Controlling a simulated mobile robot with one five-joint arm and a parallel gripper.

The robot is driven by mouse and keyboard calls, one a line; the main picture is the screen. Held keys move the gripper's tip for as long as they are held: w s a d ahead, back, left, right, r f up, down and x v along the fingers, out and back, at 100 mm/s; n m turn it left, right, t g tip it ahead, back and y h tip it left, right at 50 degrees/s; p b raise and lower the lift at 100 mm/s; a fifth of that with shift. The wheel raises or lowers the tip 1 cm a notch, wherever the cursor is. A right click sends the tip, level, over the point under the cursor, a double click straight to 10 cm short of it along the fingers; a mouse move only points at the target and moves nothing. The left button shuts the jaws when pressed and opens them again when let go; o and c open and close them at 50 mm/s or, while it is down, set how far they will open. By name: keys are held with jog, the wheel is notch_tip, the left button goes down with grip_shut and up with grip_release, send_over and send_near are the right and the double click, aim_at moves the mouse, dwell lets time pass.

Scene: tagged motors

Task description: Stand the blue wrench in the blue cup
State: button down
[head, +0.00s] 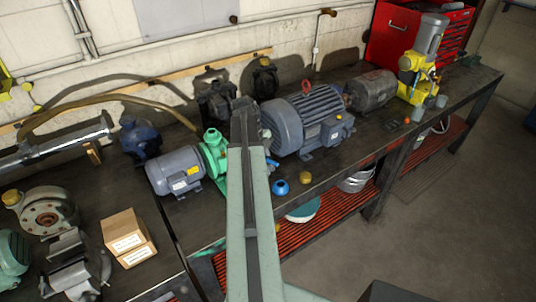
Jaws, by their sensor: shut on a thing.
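The blue cup (280,188) stands on the dark bench near its front edge, just right of my arm. My gripper (266,134) is at the far end of my arm, mostly hidden behind the arm link, and is shut. A small blue piece (272,163) shows below it and just behind the cup, beside my arm. It looks like part of the blue wrench in my gripper, and the rest of it is hidden. The blue piece appears apart from the cup.
A yellow cup-like thing (305,177) stands right of the blue cup. A large grey motor (305,120) is behind, and a green pump with a grey motor (176,171) is left of my arm. Small grey cups (418,114) and a yellow machine (417,78) stand at the right.

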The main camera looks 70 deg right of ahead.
jog(key=shift+w, duration=0.1)
jog(key=s+d+r+n+h, duration=0.1)
jog(key=s+d+n+h, duration=0.25)
jog(key=s+n, duration=0.2)
jog(key=shift+n+y, duration=0.35)
jog(key=f+b, duration=0.2)
jog(key=d+f+b, duration=0.1)
jog(key=f+b, duration=0.1)
jog(key=f, duration=0.1)
jog(key=shift+w, duration=0.1)
jog(key=shift+f+b, duration=1.75)
dwell(0.3)
jog(key=c, duration=1.3)
grip_release()
